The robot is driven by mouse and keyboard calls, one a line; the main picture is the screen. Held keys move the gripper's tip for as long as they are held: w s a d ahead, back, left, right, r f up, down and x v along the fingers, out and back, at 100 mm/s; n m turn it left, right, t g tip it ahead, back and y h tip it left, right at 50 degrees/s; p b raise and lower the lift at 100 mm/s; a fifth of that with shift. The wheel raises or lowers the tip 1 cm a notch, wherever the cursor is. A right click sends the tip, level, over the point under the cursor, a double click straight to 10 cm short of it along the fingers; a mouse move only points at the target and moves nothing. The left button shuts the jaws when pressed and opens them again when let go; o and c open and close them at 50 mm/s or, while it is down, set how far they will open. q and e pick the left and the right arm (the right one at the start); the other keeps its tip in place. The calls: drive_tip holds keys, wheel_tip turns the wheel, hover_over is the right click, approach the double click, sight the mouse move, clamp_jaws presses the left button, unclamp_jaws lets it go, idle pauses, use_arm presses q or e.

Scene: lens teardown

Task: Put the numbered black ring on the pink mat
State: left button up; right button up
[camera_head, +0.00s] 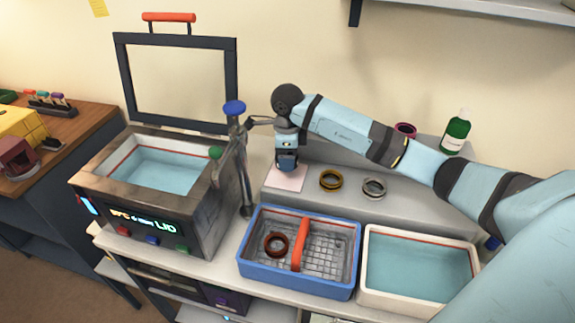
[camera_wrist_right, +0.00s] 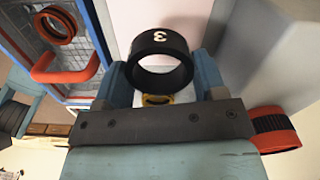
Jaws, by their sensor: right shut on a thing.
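My right gripper (camera_head: 287,166) is shut on the black ring and points down over the pink mat (camera_head: 296,184). In the right wrist view the black ring (camera_wrist_right: 161,60) shows a white number 3 and sits between the two blue fingers (camera_wrist_right: 162,85). In the head view the ring is mostly hidden by the gripper. The pink mat also shows behind the ring in the wrist view (camera_wrist_right: 170,14). I cannot tell whether the ring touches the mat. My left gripper is not in view.
A gold ring (camera_head: 331,189) and a silver ring (camera_head: 373,196) lie right of the mat. A blue basket tray (camera_head: 300,287) holding a dark red ring (camera_head: 276,252) and a white basin (camera_head: 415,306) stand in front. A bath with its lid raised (camera_head: 205,235) is left.

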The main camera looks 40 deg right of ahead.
sight(287, 175)
wheel_tip(287, 175, down, 4)
drive_tip(key=shift+r, duration=0.15)
drive_tip(key=shift+f, duration=0.2)
drive_tip(key=o, duration=0.9)
